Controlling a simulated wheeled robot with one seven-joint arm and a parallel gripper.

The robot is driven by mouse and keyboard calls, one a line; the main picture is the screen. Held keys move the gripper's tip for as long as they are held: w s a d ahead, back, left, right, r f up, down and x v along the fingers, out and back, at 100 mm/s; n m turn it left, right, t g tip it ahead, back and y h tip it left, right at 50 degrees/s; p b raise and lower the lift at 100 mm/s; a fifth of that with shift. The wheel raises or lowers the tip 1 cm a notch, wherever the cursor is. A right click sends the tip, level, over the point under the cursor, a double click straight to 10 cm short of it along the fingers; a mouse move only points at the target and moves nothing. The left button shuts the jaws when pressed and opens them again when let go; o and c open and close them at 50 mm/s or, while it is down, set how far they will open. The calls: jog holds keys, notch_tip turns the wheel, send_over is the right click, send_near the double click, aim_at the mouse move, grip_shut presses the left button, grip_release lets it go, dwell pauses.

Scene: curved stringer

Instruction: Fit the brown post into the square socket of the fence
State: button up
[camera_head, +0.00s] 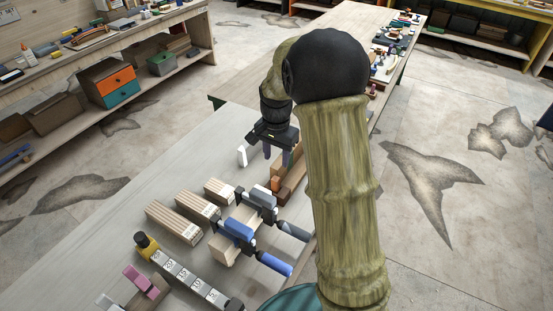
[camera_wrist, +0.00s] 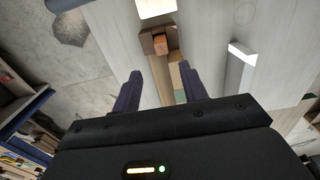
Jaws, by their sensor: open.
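My gripper (camera_head: 276,153) is open above the workbench, pointing down; its two dark fingers stand apart in the wrist view (camera_wrist: 160,82). A brown wooden piece (camera_head: 290,180) lies on the bench just below and right of the fingers, partly hidden by my arm. In the wrist view a dark brown block (camera_wrist: 148,42) with an orange-brown square end (camera_wrist: 163,43) shows beyond the fingertips, with tan wood running back between them. Nothing is clearly held. I cannot tell which part is the post and which the fence, and no square socket is clearly visible.
A white block (camera_head: 242,156) stands left of the gripper; the wrist view shows it at right (camera_wrist: 240,66). The bench's left part is clear.

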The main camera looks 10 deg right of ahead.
dwell(0.4)
jog(key=s+r+n+t, duration=0.1)
jog(key=s+n, duration=0.8)
jog(key=s, duration=1)
jog(key=shift+s+r+t, duration=0.2)
jog(key=shift+r+t, duration=0.1)
jog(key=shift+t, duration=0.5)
